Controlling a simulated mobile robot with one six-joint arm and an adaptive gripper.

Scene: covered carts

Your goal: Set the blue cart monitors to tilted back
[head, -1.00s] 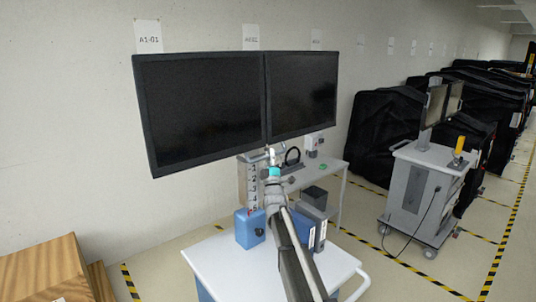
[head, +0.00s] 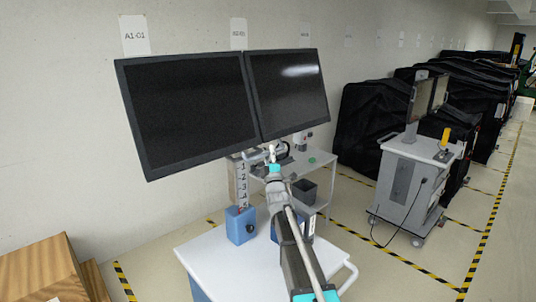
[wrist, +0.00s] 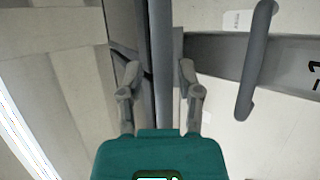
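Two dark monitors, the left one (head: 190,110) and the right one (head: 288,92), stand side by side above the blue cart (head: 205,248), which has a white top. Their faces lean back, and a ceiling-light glare lies on the right screen. My gripper (head: 272,158) is at their lower edge, near where they meet; its fingers are small there. In the wrist view my gripper (wrist: 160,78) has its two fingers apart, one on each side of a long grey bar (wrist: 161,50). Gaps show beside the bar. Whether a finger touches it is unclear.
A column with printed numbers (head: 242,185) and a blue box (head: 240,226) are at the cart. A grey cart (head: 405,185) and black covered carts (head: 375,130) stand to the right. Wooden boxes (head: 45,270) are at lower left. Striped floor tape marks the bays.

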